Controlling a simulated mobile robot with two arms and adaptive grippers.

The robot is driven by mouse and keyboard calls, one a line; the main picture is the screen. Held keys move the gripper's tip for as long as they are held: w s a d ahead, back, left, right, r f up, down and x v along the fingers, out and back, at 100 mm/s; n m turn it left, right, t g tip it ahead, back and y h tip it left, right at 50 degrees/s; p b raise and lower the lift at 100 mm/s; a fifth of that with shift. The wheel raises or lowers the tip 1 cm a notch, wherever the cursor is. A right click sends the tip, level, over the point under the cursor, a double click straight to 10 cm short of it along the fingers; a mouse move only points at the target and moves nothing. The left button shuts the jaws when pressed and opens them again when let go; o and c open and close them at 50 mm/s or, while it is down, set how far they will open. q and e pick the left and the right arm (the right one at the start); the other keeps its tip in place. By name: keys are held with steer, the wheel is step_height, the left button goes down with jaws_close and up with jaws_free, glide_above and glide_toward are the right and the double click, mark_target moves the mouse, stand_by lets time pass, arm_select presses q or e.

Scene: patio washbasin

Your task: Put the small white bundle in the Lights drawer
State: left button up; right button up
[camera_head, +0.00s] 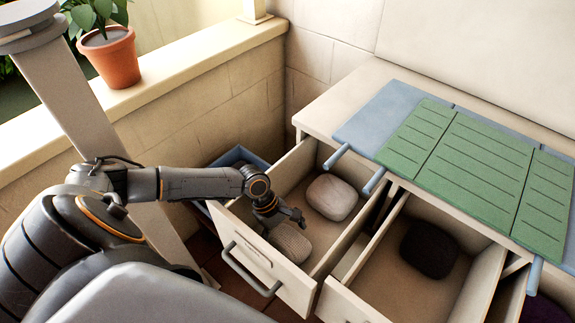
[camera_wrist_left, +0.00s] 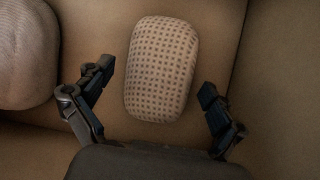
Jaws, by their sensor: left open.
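Two pale bundles lie in the open left drawer (camera_head: 232,232). One is plain and off-white (camera_head: 331,196), towards the back; the other is dotted, pale beige-grey (camera_head: 291,243), near the front. I cannot tell which is the small white bundle. My left gripper (camera_head: 284,221) is open and empty, low in this drawer above the dotted bundle. In the left wrist view, the dotted bundle (camera_wrist_left: 161,65) lies ahead of and between the spread fingers, and the plain bundle (camera_wrist_left: 24,58) is at the left edge. Drawer lettering is not readable. My right gripper is not in view.
A second open drawer (camera_head: 395,290) to the right holds a dark bundle (camera_head: 429,249). Green and blue mats (camera_head: 465,160) cover the counter above. A blue crate (camera_head: 238,157) stands behind the left drawer. A potted plant (camera_head: 110,58) is on the wall ledge.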

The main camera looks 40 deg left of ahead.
arm_select(q)
steer(key=v, duration=1.1)
steer(key=shift+r+p, duration=0.3)
steer(key=shift+p, duration=0.15)
steer(key=shift+a, duration=0.1)
